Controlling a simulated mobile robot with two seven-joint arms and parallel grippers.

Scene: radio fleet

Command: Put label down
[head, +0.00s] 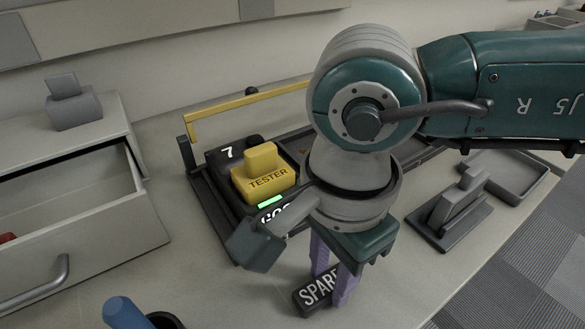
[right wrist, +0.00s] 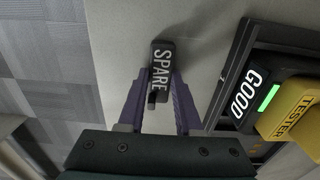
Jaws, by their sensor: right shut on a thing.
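The label is a small black block marked SPARE (head: 316,292), at the counter's front in the head view. It also shows in the right wrist view (right wrist: 161,66), its lettering facing the camera. My right gripper (head: 334,290) is shut on the label, its two purple fingers on either side of it. In the right wrist view the fingertips (right wrist: 161,82) press its sides. The label is at or close to the counter surface; I cannot tell whether it touches. My left gripper is not in view.
A dark tray (head: 205,205) with a yellow handle holds a yellow TESTER block (head: 262,178) and a unit with a green light, left of my right gripper. An open drawer (head: 80,222) stands at left. A grey stand (head: 450,215) and shallow tray (head: 512,176) sit at right.

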